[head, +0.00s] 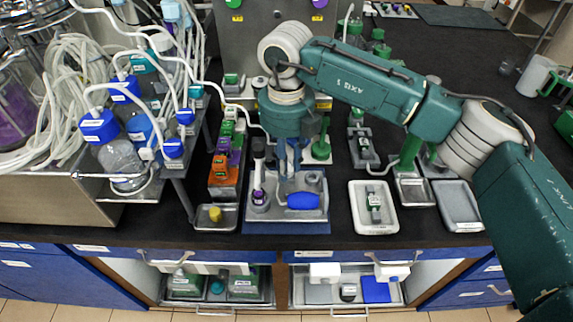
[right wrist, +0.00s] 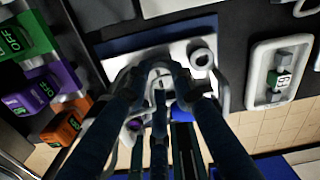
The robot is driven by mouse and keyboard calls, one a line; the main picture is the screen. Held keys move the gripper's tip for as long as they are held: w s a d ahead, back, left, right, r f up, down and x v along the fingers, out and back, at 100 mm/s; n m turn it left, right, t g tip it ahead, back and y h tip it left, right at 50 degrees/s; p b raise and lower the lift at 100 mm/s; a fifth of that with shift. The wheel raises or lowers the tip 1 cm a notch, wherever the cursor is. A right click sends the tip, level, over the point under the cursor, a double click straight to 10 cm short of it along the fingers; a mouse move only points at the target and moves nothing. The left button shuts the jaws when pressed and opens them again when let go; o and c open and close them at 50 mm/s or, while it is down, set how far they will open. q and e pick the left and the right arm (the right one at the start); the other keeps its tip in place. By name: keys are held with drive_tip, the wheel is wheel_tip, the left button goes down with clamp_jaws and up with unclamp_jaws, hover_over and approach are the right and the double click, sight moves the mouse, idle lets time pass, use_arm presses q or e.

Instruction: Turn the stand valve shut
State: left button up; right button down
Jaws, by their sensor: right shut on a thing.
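A light grey stand (head: 285,222) sits on a blue mat on the black bench. My right gripper (head: 290,174) points down over the middle of this stand. In the right wrist view its fingers (right wrist: 160,88) close around a small pale rounded part, which I take to be the stand valve (right wrist: 160,72). The fingers hide much of it, and I cannot tell its turn angle. A blue handle-like piece (head: 302,201) lies just in front of the fingers, and a purple-ringed upright piece (head: 260,198) stands to their left. My left gripper is not in view.
Orange, purple and green labelled blocks (head: 224,165) stand in a row to the left. A small tray (head: 216,217) with a yellow item is at front left. A white tray (head: 374,222) with a small device lies to the right. Bottles with tubing (head: 122,160) crowd the left.

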drive_tip(key=shift+r, duration=0.1)
idle(0.4)
drive_tip(key=c, duration=1.5)
unclamp_jaws()
drive_tip(key=shift+o, duration=0.2)
wheel_tip(320, 180, up, 12)
